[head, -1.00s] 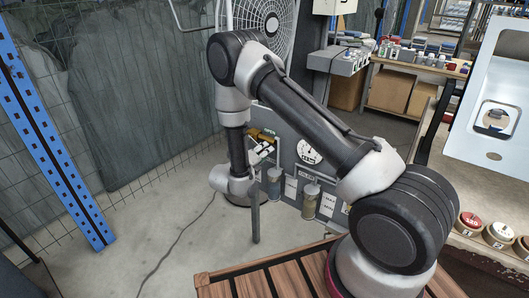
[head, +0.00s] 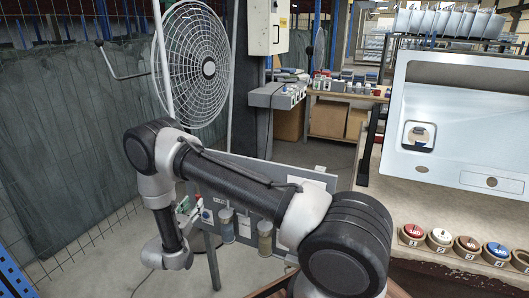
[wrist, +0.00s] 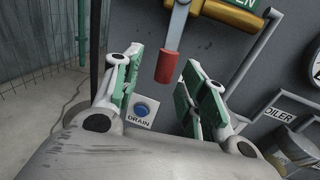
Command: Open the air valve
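The air valve's brass body (wrist: 228,12) is at the top of the wrist view, on a grey panel (wrist: 215,45). Its lever hangs down and ends in a red grip (wrist: 168,67). My gripper (wrist: 158,75) is open, with green-padded fingers left and right of the red grip. The grip appears between the fingers in the picture; I see no contact, and depth is unclear. In the head view my gripper (head: 187,208) is in front of the panel, and my arm hides the valve.
A blue button labelled DRAIN (wrist: 141,109) sits on the panel below the grip. A large fan (head: 195,65) stands behind the panel.

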